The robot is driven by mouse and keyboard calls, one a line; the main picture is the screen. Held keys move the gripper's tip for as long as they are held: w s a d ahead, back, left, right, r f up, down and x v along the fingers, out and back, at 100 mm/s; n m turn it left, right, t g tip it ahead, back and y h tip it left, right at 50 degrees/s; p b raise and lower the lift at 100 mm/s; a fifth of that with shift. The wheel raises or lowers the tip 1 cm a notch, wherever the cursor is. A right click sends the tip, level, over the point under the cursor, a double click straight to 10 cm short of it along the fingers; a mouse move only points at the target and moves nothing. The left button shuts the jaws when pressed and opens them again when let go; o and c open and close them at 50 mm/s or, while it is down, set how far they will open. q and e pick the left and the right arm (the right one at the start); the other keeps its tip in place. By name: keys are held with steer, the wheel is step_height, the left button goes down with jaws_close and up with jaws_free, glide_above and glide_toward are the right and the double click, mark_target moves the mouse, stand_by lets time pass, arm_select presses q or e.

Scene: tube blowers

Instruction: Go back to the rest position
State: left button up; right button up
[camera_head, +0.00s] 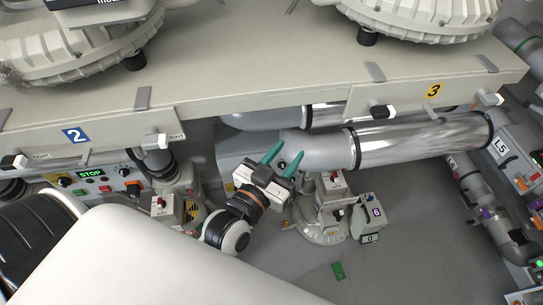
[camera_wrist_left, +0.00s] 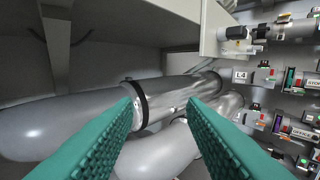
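My left gripper (camera_head: 284,160) is in the middle of the head view, just below the table's front edge and in front of the grey and chrome pipes. Its two green fingers are spread apart with nothing between them. In the left wrist view the same fingers (camera_wrist_left: 160,125) stand wide apart, with a grey pipe (camera_wrist_left: 165,95) with a black ring behind the gap. I cannot tell whether the fingertips touch the pipe. My right gripper is not in view.
A long beige table (camera_head: 230,70) with blower housings runs across the top, with number plates 2 (camera_head: 76,135) and 3 (camera_head: 434,90). Valve boxes (camera_head: 335,190) stand below. Control panels line the right side.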

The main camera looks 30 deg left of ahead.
arm_select(q)
steer(key=s+f+g, duration=0.3)
steer(key=f, duration=0.9)
steer(key=s+f+g, duration=0.2)
steer(key=f+g, duration=0.1)
steer(key=f, duration=1)
steer(key=s+f+g, duration=0.3)
steer(key=f, duration=0.9)
steer(key=s+a+f+g+y, duration=0.1)
steer(key=s+a+f+g, duration=0.3)
steer(key=s+f, duration=0.5)
steer(key=s+a+f+g+y, duration=0.1)
steer(key=s+a+f+g, duration=0.2)
steer(key=s+f, duration=0.7)
steer(key=s+a, duration=0.2)
steer(key=s, duration=0.4)
steer(key=shift+a+f+m+g+y, duration=0.15)
steer(key=shift+f+m+g+y, duration=0.15)
steer(key=shift+m+g, duration=0.1)
steer(key=shift+w, duration=0.1)
